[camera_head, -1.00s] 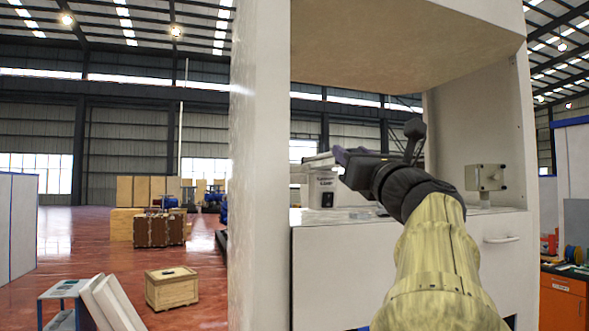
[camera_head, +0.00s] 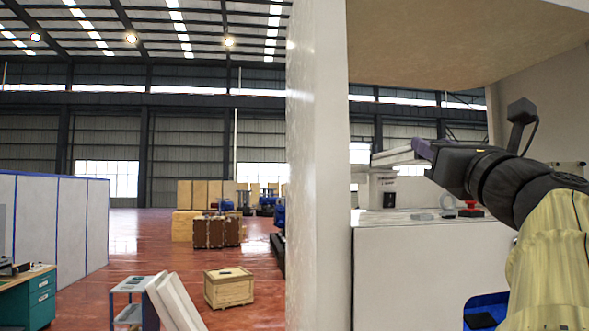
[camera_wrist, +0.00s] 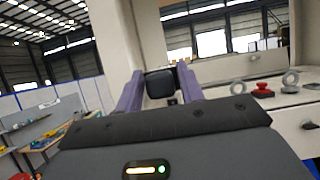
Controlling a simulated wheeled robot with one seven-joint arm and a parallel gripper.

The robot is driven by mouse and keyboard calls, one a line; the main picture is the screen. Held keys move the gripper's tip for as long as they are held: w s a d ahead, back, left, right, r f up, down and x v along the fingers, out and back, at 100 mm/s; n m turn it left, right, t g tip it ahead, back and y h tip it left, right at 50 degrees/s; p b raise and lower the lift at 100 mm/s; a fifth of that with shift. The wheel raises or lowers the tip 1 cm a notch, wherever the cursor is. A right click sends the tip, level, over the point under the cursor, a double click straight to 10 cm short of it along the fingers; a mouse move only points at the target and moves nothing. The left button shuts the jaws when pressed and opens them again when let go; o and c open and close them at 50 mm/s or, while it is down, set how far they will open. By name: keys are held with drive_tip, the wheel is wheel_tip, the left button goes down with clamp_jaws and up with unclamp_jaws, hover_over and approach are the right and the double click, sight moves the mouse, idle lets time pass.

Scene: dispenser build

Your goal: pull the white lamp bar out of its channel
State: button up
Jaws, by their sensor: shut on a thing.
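The white lamp bar (camera_head: 391,157) shows in the head view as a pale bar reaching left from my gripper (camera_head: 420,150). It lies above a white stand with dark lettering (camera_head: 381,185), inside the opening of the white cabinet. In the wrist view, my gripper's two purple fingers (camera_wrist: 159,88) are shut on either side of a dark square end piece (camera_wrist: 159,82), which seems to be the near end of the bar. The rest of the bar is hidden behind it there. I cannot tell how much of the bar is in its channel.
A white cabinet post (camera_head: 318,180) stands left of my arm, and a top panel (camera_head: 450,50) hangs above. A red button (camera_head: 470,209) and a grey ring (camera_head: 448,203) are on the counter (camera_head: 400,217). Open red floor lies left, with a wooden crate (camera_head: 229,288).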

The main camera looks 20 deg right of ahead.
drive_tip(key=s+a, duration=0.1)
drive_tip(key=s, duration=0.5)
drive_tip(key=shift+a, duration=0.25)
idle(0.5)
drive_tip(key=shift+s, duration=0.1)
